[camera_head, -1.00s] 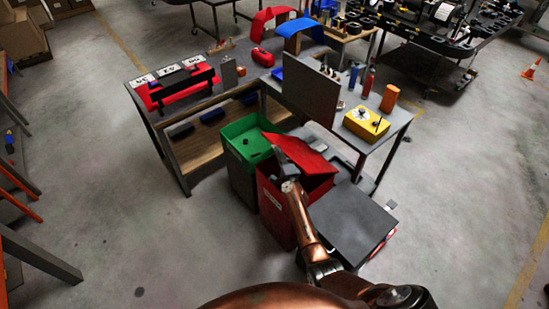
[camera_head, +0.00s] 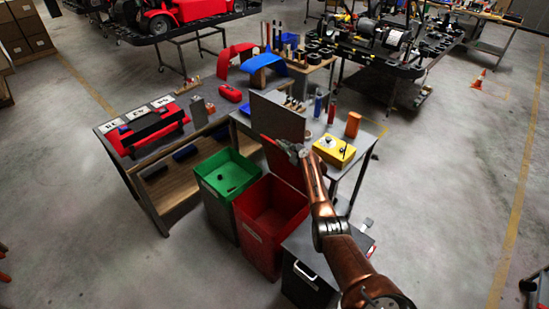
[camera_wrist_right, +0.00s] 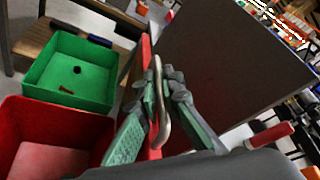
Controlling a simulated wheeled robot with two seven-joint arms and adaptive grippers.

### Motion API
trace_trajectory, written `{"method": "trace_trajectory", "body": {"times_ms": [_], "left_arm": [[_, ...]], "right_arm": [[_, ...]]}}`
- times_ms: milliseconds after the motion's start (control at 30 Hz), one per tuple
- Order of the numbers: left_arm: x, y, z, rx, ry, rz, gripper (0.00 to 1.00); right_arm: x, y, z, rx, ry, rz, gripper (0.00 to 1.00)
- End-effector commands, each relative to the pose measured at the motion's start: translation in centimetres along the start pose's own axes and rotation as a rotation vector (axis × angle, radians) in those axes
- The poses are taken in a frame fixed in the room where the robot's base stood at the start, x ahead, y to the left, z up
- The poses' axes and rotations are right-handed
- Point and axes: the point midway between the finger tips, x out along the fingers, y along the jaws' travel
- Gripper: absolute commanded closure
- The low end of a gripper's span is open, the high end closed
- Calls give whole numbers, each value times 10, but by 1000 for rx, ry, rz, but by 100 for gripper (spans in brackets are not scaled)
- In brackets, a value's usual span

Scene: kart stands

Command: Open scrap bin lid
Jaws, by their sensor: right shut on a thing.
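The red scrap bin (camera_head: 262,225) stands in front of the workbench, with its inside open to view. Its red lid (camera_head: 283,165) stands up steeply at the bin's back edge, partly hidden by my right arm. In the right wrist view the lid shows as a narrow red edge (camera_wrist_right: 147,50) and the open bin (camera_wrist_right: 50,135) is at lower left. My right gripper (camera_head: 291,149) is at the top of the lid. Its fingers (camera_wrist_right: 161,98) are shut on the lid's curved metal handle (camera_wrist_right: 158,75). My left gripper is out of view.
A green open bin (camera_head: 225,180) stands left of the red one. A dark box with a pale handle (camera_head: 308,275) stands to the right. A grey upright panel (camera_head: 277,115) rises from the bench close behind the lid. The floor at left is clear.

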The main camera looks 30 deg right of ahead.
Motion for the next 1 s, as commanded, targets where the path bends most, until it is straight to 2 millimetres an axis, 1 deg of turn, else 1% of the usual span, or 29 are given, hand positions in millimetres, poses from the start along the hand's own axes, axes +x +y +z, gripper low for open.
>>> {"method": "trace_trajectory", "body": {"times_ms": [33,300,567,900,933,1000], "left_arm": [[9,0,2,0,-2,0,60],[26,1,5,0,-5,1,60],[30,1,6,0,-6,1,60],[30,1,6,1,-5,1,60],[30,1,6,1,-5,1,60],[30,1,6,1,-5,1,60]], "right_arm": [[3,-3,-8,-2,2,-2,100],[7,-23,-21,-5,1,0,100],[8,-29,-25,-7,1,1,100],[8,-30,-25,-8,1,0,100],[8,-30,-25,-8,1,0,92],[8,-30,-25,-7,1,0,87]]}}
